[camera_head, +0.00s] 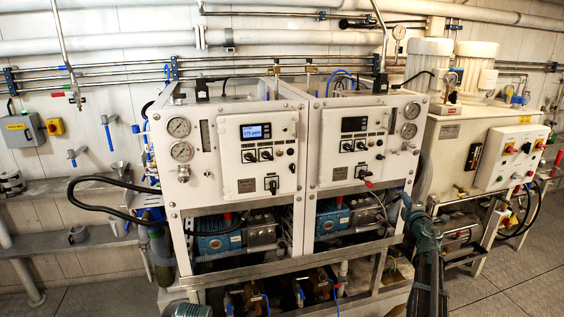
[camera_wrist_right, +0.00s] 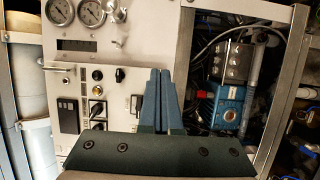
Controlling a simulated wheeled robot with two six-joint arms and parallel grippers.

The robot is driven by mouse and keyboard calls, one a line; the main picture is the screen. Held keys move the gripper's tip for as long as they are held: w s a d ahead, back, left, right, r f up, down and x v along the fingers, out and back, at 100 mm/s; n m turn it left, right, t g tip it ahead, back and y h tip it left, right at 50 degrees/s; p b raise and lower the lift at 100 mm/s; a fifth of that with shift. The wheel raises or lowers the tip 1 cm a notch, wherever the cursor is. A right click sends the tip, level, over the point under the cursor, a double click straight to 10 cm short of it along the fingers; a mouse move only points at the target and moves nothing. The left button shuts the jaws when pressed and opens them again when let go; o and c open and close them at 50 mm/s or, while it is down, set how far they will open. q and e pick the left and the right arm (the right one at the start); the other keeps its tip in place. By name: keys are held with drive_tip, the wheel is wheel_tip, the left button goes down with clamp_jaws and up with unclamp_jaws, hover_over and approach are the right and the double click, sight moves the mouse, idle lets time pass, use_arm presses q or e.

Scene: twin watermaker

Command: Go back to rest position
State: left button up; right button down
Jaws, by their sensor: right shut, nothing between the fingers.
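The twin watermaker is a white frame with two side-by-side control panels. The left panel (camera_head: 268,150) has a lit blue display (camera_head: 256,131). The right panel (camera_head: 353,145) has a dark display, several black knobs and a lever with a red tip (camera_head: 368,183). My right gripper (camera_head: 407,197) is in front of the unit's right side, below the right-hand gauges. In the right wrist view its two fingers (camera_wrist_right: 160,72) are together with nothing between them, and the panel lies beyond them. How far the fingertips are from the panel is unclear.
Blue pumps (camera_head: 218,232) sit in the open lower bays. A black hose (camera_head: 95,200) loops out at the left. A white cabinet with a control box (camera_head: 512,157) stands at the right. Grey floor (camera_head: 520,285) is clear at the front right.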

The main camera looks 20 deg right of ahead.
drive_tip(key=w+a+f+m+g+h, duration=0.15)
drive_tip(key=a+m, duration=0.25)
drive_tip(key=a, duration=0.4)
drive_tip(key=w+a+m+g+h, duration=0.1)
drive_tip(key=a+m+h, duration=0.15)
drive_tip(key=a, duration=0.45)
drive_tip(key=s+a+f+m+g+y, duration=0.25)
drive_tip(key=a+f, duration=0.35)
drive_tip(key=a, duration=0.4)
drive_tip(key=s+a+f+m+g+y, duration=0.1)
drive_tip(key=s+a+f+m+g, duration=0.2)
drive_tip(key=a+f, duration=0.5)
drive_tip(key=s+a+f+n+g+y, duration=0.1)
drive_tip(key=s+a+f+g+y, duration=0.2)
drive_tip(key=s+a, duration=0.9)
drive_tip(key=s+a+f+n+g+y, duration=0.1)
drive_tip(key=s+a+f+g+y, duration=0.2)
drive_tip(key=s+a, duration=0.8)
drive_tip(key=a+g, duration=0.2)
drive_tip(key=a, duration=0.3)
drive_tip(key=shift+s+a+f+g, duration=0.2)
drive_tip(key=shift+s+a+g, duration=0.15)
drive_tip(key=shift+s+g, duration=0.05)
